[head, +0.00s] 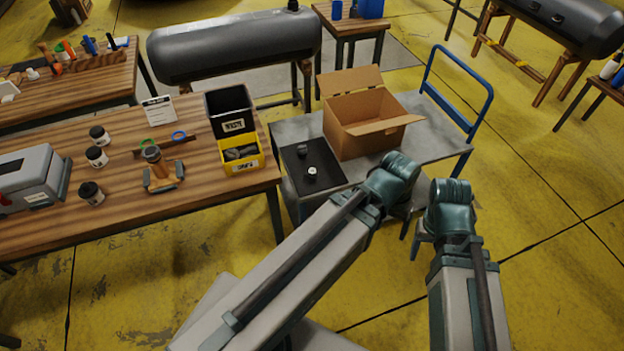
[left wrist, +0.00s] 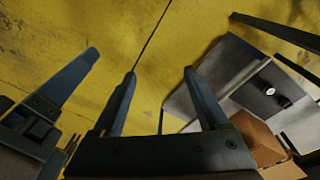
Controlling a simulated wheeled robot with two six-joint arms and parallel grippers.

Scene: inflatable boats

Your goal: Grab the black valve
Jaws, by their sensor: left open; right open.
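A small black valve (head: 301,152) sits on a black tray (head: 327,178) on the grey cart, close to a white-topped valve (head: 312,173).
An open cardboard box (head: 365,118) stands on the cart behind the tray. A blue cart handle (head: 462,85) rises at the right. The wooden table (head: 220,195) at left holds bottles, a toolbox and a yellow bin (head: 241,155).

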